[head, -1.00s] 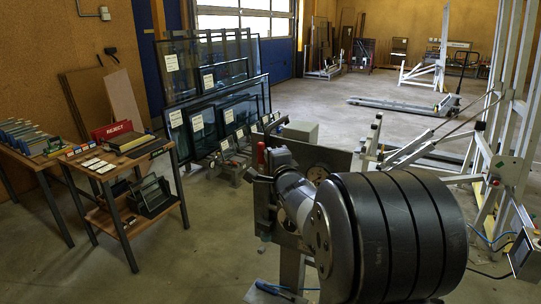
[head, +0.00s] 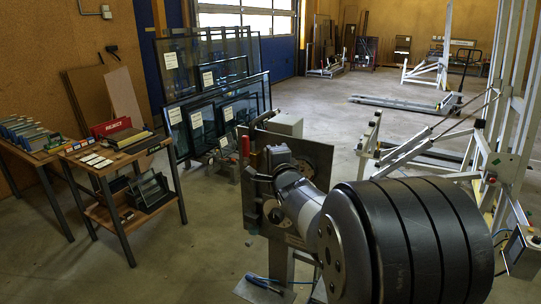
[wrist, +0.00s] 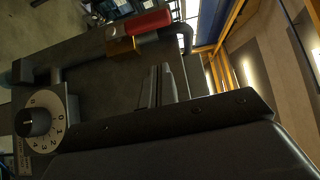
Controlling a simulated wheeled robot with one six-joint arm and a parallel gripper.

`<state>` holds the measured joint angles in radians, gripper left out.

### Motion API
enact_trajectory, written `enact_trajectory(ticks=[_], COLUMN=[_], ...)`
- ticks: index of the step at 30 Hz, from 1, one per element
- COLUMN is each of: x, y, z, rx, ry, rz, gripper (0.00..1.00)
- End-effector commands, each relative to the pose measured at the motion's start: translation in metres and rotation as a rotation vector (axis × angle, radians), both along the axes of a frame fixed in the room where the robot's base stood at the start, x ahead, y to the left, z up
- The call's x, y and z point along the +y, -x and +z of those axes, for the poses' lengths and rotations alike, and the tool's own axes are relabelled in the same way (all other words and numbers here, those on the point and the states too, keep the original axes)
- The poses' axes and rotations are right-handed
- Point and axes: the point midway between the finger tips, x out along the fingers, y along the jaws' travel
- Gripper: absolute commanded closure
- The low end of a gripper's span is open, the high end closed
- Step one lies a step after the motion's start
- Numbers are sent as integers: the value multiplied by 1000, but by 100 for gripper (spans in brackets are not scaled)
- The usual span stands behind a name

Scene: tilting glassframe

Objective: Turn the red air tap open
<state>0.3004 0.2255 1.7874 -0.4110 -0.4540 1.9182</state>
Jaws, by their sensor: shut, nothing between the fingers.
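The red tap handle (wrist: 150,22) shows at the top of the wrist view, with a brass body (wrist: 122,46) at its left end on a dark pipe. In the head view the red handle (head: 245,146) stands upright at the left edge of a dark metal plate (head: 318,158). My gripper (wrist: 166,72) is shut and empty. Its fingers point up the wrist picture, below the red handle, with a visible gap between them and it. In the head view my arm's wrist hides the fingertips and part of the plate.
A round numbered dial with a black knob (wrist: 32,122) is at the left in the wrist view. The plate stands on a post. A workbench (head: 124,205) with a red REJECT box (head: 110,127) stands left, glass panes (head: 205,118) behind, and a white frame (head: 505,120) right.

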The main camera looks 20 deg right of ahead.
Motion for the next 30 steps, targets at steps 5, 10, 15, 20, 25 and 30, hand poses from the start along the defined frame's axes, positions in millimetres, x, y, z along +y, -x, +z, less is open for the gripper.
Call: enact_trajectory(ticks=[5, 10, 15, 20, 25, 30], x=[3, 6, 9, 10, 11, 11], y=[23, 50, 72, 82, 85, 85], z=[-1, 0, 0, -1, -1, -1], rx=[-1, -1, 0, 1, 0, 1], ry=[1, 2, 1, 1, 0, 0], rz=[-1, -1, -1, 0, 1, 1], gripper=[100, 100, 100, 100, 100, 100])
